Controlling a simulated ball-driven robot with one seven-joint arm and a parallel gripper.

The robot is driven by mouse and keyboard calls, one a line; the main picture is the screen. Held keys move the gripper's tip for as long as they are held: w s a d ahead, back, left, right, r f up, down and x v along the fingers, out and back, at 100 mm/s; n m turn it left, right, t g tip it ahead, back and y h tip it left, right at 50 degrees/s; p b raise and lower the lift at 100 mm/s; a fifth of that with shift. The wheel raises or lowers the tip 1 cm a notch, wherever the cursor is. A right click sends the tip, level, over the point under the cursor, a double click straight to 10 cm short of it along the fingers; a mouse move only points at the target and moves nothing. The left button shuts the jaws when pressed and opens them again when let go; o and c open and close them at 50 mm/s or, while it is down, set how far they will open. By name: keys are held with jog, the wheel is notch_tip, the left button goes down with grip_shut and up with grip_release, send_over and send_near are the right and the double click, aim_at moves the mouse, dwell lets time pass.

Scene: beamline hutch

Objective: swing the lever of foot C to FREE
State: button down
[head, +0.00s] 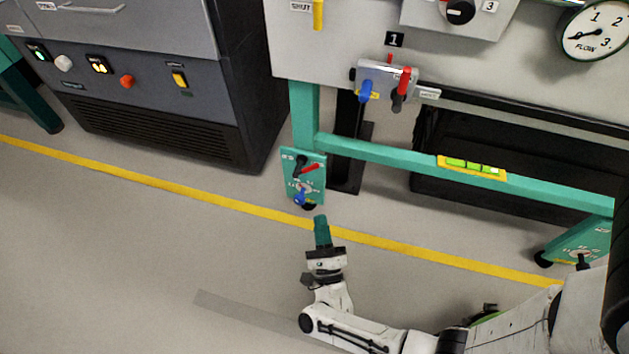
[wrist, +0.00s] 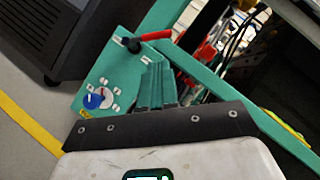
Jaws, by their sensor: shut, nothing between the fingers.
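A green foot plate (head: 290,180) on the table leg carries a red-handled lever (head: 310,168) at its top and a blue knob on a dial (head: 300,195) below. I cannot read its letter. In the wrist view the same plate (wrist: 118,72) shows the red lever (wrist: 155,36) pointing right from a black pivot, and the blue knob (wrist: 93,100). My gripper (head: 320,218) is shut and empty, just below the plate in the head view. In the wrist view its green fingers (wrist: 156,80) lie right of the dial and below the lever, seemingly apart from both.
A second green foot (head: 582,240) stands at the right. A green crossbar (head: 400,162) with a yellow level (head: 472,166) joins the legs. A dark cabinet (head: 165,85) stands at the left. A yellow floor line (head: 200,188) crosses the clear floor. A valve block (head: 385,82) is above.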

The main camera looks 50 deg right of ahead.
aim_at(310, 168)
jog(key=x, duration=1.1)
jog(key=shift+w+r, duration=0.1)
jog(key=shift+r, duration=0.1)
jog(key=shift+r+n+y+p, duration=0.15)
jog(key=shift+n+y+p, duration=0.15)
jog(key=shift+n+y, duration=0.15)
